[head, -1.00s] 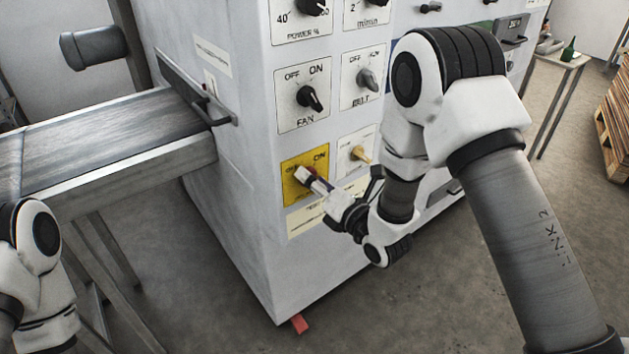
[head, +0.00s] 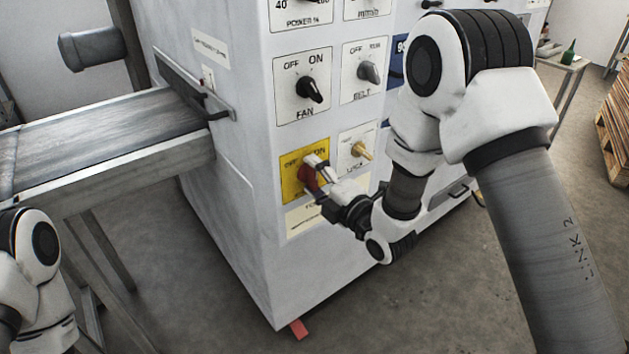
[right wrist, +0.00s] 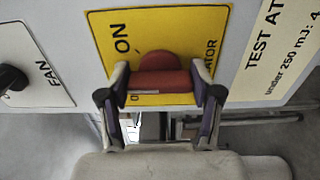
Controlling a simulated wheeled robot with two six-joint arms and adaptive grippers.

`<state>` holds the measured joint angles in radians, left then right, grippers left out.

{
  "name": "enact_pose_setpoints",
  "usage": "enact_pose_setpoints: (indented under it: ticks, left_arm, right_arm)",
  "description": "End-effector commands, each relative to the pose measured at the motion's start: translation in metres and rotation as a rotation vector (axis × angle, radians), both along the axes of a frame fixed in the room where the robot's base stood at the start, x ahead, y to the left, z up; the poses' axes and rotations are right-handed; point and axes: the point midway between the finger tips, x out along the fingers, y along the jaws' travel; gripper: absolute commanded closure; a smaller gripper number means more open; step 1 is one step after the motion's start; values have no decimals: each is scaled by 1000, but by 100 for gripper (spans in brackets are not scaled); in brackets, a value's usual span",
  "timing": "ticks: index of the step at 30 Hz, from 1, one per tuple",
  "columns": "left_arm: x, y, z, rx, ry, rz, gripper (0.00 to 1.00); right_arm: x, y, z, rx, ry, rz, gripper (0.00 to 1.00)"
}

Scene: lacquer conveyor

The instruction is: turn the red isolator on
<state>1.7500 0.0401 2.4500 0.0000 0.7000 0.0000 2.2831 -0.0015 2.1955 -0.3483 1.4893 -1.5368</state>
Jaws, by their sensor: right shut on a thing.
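The red isolator knob (head: 309,178) sits on a yellow plate (head: 289,166) low on the grey cabinet's front. My right gripper (head: 316,171) is at the knob, with its white fingertips against the plate area. In the right wrist view, the red handle (right wrist: 160,82) lies between the two fingers of the right gripper (right wrist: 165,86), which is shut on it. The word ON shows on the yellow plate (right wrist: 210,24); the OFF mark is mostly hidden. Which mark the handle points to is unclear. My left gripper is out of view; only part of its arm shows.
A brass key switch (head: 362,151) is close to the right of the isolator. The black fan knob (head: 310,88) and the belt knob (head: 369,72) are above. A conveyor (head: 110,130) meets the cabinet at the left.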

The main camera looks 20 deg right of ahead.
Motion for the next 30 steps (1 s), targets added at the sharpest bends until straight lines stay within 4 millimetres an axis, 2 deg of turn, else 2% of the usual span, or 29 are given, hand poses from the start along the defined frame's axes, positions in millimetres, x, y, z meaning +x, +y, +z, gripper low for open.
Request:
enact_pose_setpoints:
  ticks: [12, 30]
  left_arm:
    - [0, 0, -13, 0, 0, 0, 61]
    - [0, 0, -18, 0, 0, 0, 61]
  right_arm:
    - [0, 0, -3, 370, 136, -1, 71]
    - [-1, 1, -3, 852, 311, 0, 69]
